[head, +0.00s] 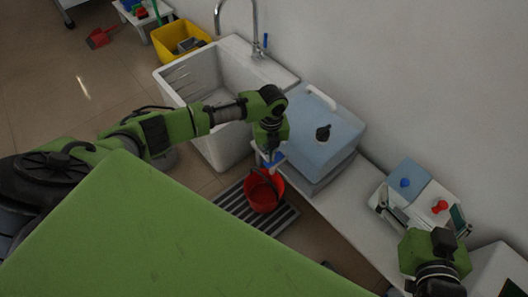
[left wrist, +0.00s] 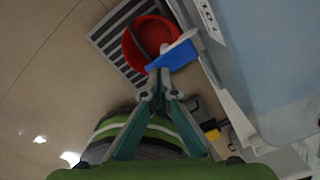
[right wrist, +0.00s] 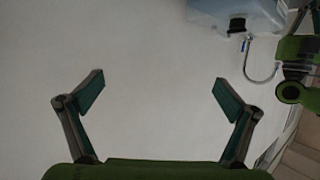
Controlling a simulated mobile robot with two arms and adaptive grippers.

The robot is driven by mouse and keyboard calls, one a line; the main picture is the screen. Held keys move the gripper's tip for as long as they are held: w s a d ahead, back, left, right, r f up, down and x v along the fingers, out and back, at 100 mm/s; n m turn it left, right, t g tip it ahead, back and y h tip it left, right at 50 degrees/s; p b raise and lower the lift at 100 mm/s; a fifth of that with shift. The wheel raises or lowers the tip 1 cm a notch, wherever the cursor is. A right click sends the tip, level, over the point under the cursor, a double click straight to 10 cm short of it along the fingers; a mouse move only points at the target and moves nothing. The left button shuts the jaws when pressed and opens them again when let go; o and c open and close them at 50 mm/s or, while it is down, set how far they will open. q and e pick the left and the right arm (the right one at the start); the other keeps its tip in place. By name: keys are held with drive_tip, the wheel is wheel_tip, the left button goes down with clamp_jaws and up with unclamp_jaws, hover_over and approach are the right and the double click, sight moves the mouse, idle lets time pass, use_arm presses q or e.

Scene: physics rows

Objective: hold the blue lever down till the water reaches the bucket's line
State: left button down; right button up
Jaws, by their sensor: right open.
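The blue lever (left wrist: 172,56) sits on the white tap of the pale blue water tank (head: 318,125); it also shows in the head view (head: 277,157). My left gripper (left wrist: 159,74) has its fingertips together at the lever's near edge, seemingly touching it from above. In the head view my left gripper (head: 271,150) points down at the tap. The red bucket (head: 263,193) stands below the tap; it also shows in the left wrist view (left wrist: 133,58). Its water level and line cannot be made out. My right gripper (right wrist: 164,88) is open and empty.
The bucket stands on a slatted grate (head: 228,203). A white sink (head: 205,90) is left of the tank. A yellow bin (head: 178,38) stands far back.

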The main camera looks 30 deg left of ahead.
use_arm(q)
drive_tip(key=shift+f, duration=0.1)
drive_tip(key=shift+f+b, duration=0.5)
drive_tip(key=shift+f, duration=0.3)
drive_tip(key=shift+f+b, duration=0.35)
drive_tip(key=shift+f, duration=0.25)
use_arm(e)
wheel_tip(320, 180, up, 9)
drive_tip(key=w+a+t+y, duration=0.1)
drive_tip(key=w+t, duration=0.1)
drive_tip(key=t, duration=0.2)
drive_tip(key=shift+a+t+y, duration=0.4)
idle(0.7)
drive_tip(key=shift+f, duration=0.1)
idle(4.5)
